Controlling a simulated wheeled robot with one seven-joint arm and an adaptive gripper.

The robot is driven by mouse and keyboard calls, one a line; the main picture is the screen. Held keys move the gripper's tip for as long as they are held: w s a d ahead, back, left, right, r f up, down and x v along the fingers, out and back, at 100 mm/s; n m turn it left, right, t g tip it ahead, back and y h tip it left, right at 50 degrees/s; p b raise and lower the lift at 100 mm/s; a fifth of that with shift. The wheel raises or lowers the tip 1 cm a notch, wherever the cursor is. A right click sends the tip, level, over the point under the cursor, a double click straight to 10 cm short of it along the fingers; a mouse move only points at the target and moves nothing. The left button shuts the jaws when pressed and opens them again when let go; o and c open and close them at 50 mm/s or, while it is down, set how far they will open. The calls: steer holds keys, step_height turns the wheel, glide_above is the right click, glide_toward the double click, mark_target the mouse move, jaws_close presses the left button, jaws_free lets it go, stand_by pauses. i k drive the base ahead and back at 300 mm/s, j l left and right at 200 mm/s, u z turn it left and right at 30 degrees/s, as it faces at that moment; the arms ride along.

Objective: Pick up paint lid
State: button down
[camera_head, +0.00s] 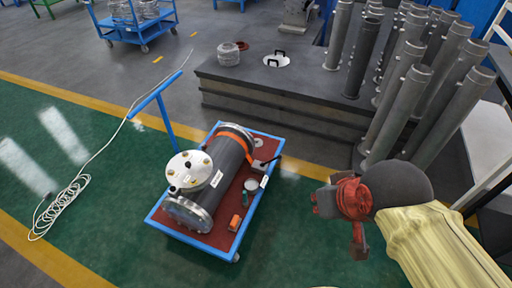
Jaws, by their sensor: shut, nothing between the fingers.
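A small pale round disc that looks like the paint lid (251,184) is on the red top of the blue cart (190,238), right of the flanged shell (225,165). A small teal container (246,198) shows just below it; I cannot tell whether the disc rests on the container or beside it. My gripper (326,203), red and grey, is in the air to the right of the cart. It is shut and empty, apart from the lid. Its fingertips are small and partly hard to make out.
An orange item (235,223) lies near the cart's front edge. A dark grey block (300,92) stands behind, with a white disc with black handles (277,60) on it. Upright metal tubes (400,105) crowd the right. A coiled cable (62,210) lies left. Green floor is clear around the cart.

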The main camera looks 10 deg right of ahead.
mark_target(258, 142)
steer(key=i+l+u, duration=0.25)
steer(key=i+l, duration=0.3)
steer(key=i, duration=0.25)
steer(key=i+l+u, duration=0.3)
steer(key=i+l, duration=0.4)
steer(key=i+l+u, duration=0.25)
steer(key=i+l, duration=0.45)
steer(key=l, duration=0.2)
